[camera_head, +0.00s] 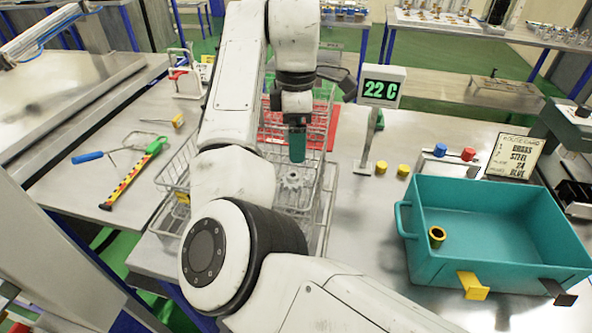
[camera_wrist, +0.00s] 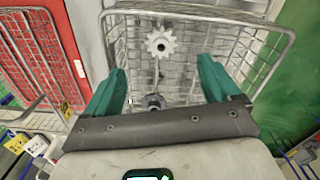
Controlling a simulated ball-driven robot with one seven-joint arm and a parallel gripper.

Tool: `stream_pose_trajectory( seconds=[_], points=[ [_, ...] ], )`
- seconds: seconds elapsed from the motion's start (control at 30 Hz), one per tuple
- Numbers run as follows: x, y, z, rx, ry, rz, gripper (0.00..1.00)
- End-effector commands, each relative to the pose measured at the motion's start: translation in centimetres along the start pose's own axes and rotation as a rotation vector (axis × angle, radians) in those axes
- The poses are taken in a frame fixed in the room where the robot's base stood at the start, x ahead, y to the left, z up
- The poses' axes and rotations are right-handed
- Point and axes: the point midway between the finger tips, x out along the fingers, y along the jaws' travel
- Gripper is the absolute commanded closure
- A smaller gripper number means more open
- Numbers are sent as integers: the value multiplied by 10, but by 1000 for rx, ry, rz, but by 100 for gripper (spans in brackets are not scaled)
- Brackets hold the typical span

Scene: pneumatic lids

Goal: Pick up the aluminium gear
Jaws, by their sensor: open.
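The aluminium gear (camera_wrist: 161,43) is a small pale toothed wheel lying in a wire basket (camera_wrist: 283,42). It shows in the wrist view beyond the fingertips, between the two teal fingers. In the head view the gear (camera_head: 292,181) lies in the basket (camera_head: 325,200), just below the fingers. My gripper (camera_wrist: 163,82) is open and empty, with its fingers wide apart. In the head view my gripper (camera_head: 297,158) points down above the basket, apart from the gear. A second small dark metal part (camera_wrist: 154,102) shows near the gripper's palm in the wrist view.
A teal bin (camera_head: 490,215) with a brass ring (camera_head: 437,236) stands at the right. A 22 C display (camera_head: 382,88) stands behind the basket. A red mat (camera_head: 285,128) lies under the back basket.

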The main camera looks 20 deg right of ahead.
Motion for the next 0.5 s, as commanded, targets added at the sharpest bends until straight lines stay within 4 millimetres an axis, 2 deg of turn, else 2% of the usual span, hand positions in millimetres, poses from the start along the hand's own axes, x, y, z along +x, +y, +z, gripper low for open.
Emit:
stream_pose_trajectory(
  seconds=[0.3, 0.5],
  points=[
    [46, 0, 0, 0, -3, -1, 11],
    [57, -1, -2, -1, -1, -2, 11]
  ],
)
